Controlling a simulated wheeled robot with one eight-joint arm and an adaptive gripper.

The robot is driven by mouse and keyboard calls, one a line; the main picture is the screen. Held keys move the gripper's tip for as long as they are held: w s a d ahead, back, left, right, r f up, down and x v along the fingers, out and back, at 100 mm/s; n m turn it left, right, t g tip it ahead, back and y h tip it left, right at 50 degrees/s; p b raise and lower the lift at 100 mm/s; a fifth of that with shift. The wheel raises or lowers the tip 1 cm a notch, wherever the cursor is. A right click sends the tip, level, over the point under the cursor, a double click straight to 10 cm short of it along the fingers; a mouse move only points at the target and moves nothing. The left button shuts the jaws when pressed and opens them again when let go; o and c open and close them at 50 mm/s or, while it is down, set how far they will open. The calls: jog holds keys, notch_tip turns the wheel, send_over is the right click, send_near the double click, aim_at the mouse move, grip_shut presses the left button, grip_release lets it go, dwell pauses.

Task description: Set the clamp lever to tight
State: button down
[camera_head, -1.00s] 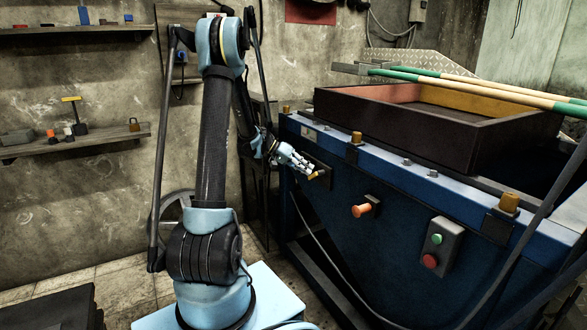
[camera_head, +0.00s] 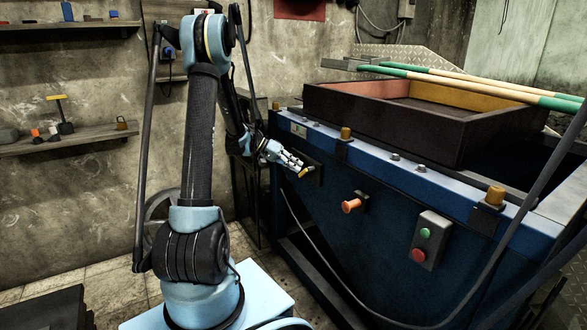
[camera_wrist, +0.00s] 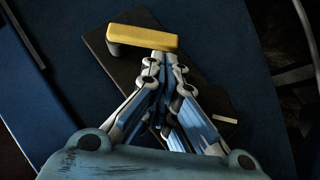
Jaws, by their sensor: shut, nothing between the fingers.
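The clamp lever has a yellow bar-shaped handle (camera_wrist: 143,38) that lies slightly tilted across a dark mounting plate (camera_wrist: 112,72) in the wrist view. In the head view the yellow handle (camera_head: 304,172) is small, on the upper left of the blue machine's front. My gripper (camera_wrist: 160,60) is shut and empty, with its fingertips right at the handle's near edge. I cannot tell whether they touch it. In the head view my gripper (camera_head: 297,166) points right and down at the lever. The lever's pivot and any tight or loose markings are not visible.
The blue machine (camera_head: 300,220) carries a dark open box frame (camera_head: 400,125) with green-tipped poles (camera_head: 470,80) above. An orange knob (camera_head: 352,205) and a push-button box (camera_head: 432,240) sit right of the lever. A cable hangs below. Wall shelves (camera_head: 70,140) stand left.

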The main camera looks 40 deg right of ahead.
jog(key=w+r, duration=0.2)
jog(key=shift+w+d+r, duration=0.2)
jog(key=shift+w+r, duration=0.2)
jog(key=v, duration=0.9)
jog(key=shift+w+a, duration=0.3)
jog(key=shift+a, duration=0.05)
